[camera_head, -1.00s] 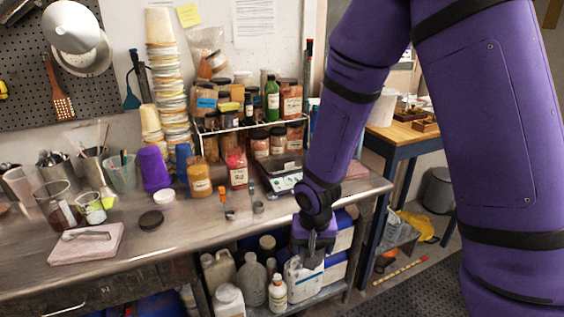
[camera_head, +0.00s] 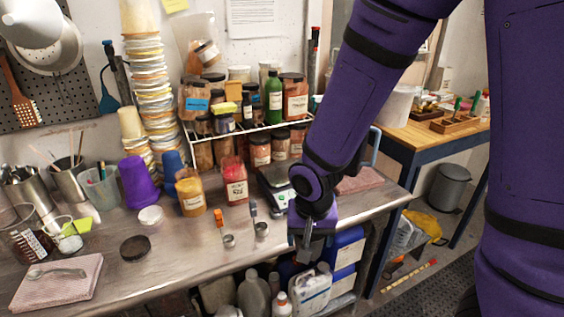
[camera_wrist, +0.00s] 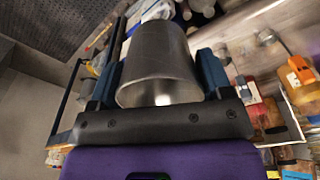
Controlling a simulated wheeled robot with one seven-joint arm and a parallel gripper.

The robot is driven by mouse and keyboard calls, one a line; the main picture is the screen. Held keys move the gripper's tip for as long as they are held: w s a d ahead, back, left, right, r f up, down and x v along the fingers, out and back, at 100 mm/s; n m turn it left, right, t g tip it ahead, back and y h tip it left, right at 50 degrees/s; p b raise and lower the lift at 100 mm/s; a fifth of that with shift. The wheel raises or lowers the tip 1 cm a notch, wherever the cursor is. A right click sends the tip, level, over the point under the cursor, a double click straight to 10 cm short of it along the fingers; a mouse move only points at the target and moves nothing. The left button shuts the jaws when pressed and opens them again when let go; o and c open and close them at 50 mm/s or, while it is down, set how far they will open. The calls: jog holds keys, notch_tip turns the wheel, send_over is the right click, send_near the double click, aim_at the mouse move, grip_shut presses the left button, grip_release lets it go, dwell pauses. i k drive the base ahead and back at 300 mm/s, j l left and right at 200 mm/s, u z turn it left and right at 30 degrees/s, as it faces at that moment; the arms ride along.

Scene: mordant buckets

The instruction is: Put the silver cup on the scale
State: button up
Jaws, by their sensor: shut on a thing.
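The silver cup (camera_wrist: 160,62) is a plain metal cup, clamped between the two blue fingers of my gripper (camera_wrist: 161,74) in the wrist view. In the head view my gripper (camera_head: 306,236) hangs at the front edge of the metal workbench, to the front right of the scale; the cup is hard to make out there. The scale (camera_head: 283,199) is a low unit with a dark top and a pale front panel. It stands on the bench beside the jar rack, its right part hidden by my arm. I see nothing on its visible part.
A wire rack (camera_head: 250,131) of jars is behind. A folded pink cloth (camera_head: 358,181) lies right of the scale.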

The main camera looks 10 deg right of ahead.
aim_at(287, 170)
jog(key=i, duration=0.9)
